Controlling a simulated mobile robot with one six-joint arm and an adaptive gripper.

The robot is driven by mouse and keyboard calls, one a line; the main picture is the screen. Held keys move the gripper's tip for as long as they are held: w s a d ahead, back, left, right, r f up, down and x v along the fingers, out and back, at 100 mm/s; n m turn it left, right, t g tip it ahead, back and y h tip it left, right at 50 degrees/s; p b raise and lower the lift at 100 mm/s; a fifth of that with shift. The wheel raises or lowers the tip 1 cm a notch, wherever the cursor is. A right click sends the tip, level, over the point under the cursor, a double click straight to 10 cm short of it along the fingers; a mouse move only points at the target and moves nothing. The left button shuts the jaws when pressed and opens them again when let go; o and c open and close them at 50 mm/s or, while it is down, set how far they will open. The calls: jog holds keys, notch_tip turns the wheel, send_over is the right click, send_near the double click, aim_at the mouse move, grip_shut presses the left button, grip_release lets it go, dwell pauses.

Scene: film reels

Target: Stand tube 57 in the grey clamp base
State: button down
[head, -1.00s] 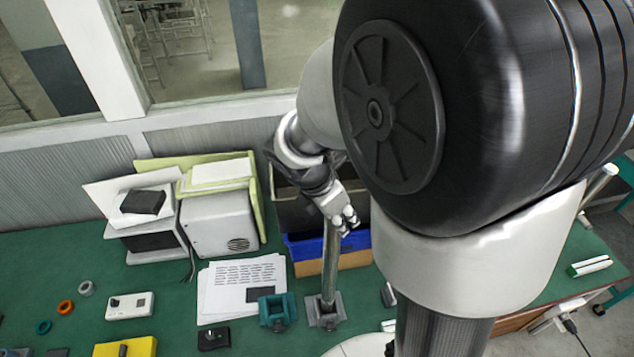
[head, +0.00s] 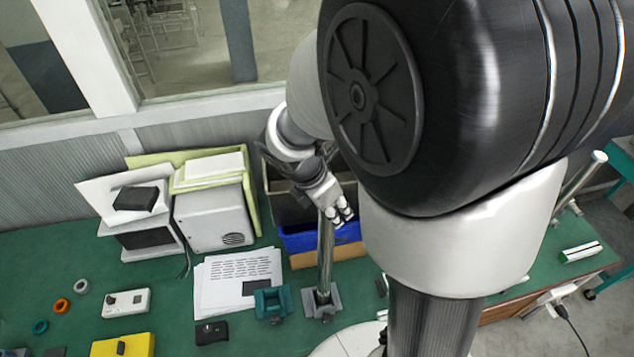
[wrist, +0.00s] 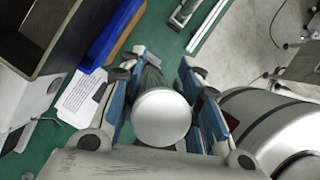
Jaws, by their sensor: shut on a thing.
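Tube 57 (head: 325,255) is a long grey metal tube, standing about upright. Its lower end is at the grey clamp base (head: 334,304) on the green bench; from this angle I cannot tell how deep it sits in the clamp. My gripper (head: 337,212) is shut on the tube near its upper end. In the wrist view the tube's pale round end (wrist: 162,118) lies between the two fingers, and the tube hides the clamp base below. No number on the tube is readable.
A teal clamp base (head: 272,304) stands just left of the grey one. Printed sheets (head: 225,280) lie behind it. A blue bin (head: 350,235) and dark bins stand close behind the tube. A black box (head: 211,332) and a yellow block (head: 135,345) are at front left.

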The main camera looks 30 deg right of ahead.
jog(key=shift+f+b, duration=0.5)
jog(key=shift+f, duration=0.15)
jog(key=c, duration=1.4)
grip_release()
jog(key=shift+c, duration=0.2)
jog(key=p+v, duration=0.9)
jog(key=v, duration=0.2)
jog(key=shift+p, duration=0.35)
